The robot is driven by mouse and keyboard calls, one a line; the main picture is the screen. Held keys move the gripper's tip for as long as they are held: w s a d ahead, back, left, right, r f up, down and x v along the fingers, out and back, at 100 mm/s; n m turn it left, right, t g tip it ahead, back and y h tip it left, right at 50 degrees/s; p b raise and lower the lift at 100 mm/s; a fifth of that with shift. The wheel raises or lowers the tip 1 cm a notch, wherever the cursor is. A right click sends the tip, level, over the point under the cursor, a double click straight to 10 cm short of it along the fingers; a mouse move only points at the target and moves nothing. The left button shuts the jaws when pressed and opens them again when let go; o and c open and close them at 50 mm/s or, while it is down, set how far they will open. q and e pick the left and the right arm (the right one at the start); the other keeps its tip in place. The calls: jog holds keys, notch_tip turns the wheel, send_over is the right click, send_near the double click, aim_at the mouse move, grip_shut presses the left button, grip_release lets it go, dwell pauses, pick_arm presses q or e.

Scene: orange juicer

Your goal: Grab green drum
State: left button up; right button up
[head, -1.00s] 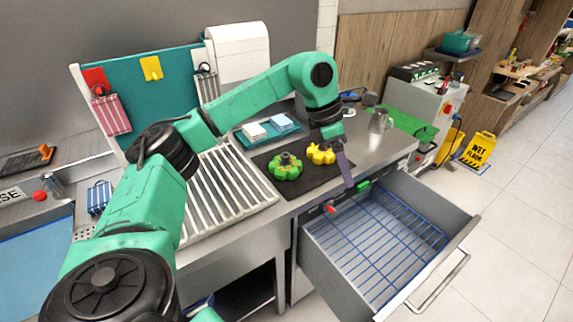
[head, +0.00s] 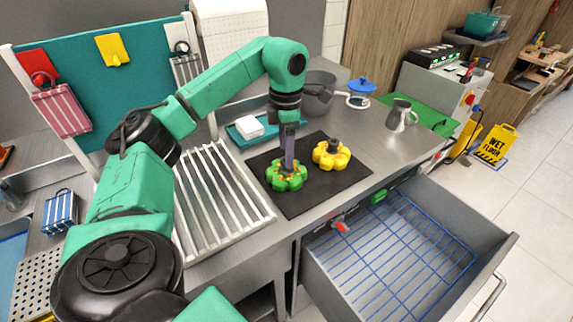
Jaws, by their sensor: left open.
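The green drum (head: 287,178) is a lobed, flower-shaped piece with orange marks, lying on a black mat (head: 318,196) on the counter. A similar yellow drum (head: 331,156) lies just to its right on the same mat. My left gripper (head: 289,165) points down over the green drum, with its tip at or just above the drum's centre. It hides the drum's middle, and I cannot tell whether it touches. Its fingers overlap from this angle, and nothing shows lifted. My right gripper is not in view.
A white slatted rack (head: 222,200) stands left of the mat. An open drawer with a blue wire grid (head: 395,250) juts out at the front right. A metal pitcher (head: 399,116) and a grey pot (head: 318,92) stand behind. Counter right of the mat is clear.

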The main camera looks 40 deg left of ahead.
aim_at(286, 170)
pick_arm(q)
notch_tip(286, 170, down, 2)
jog(key=shift+s+d+f, duration=0.1)
jog(key=shift+s+f, duration=0.05)
jog(key=shift+f, duration=0.1)
jog(key=shift+s+d+f, duration=0.1)
jog(key=shift+c, duration=0.8)
grip_shut()
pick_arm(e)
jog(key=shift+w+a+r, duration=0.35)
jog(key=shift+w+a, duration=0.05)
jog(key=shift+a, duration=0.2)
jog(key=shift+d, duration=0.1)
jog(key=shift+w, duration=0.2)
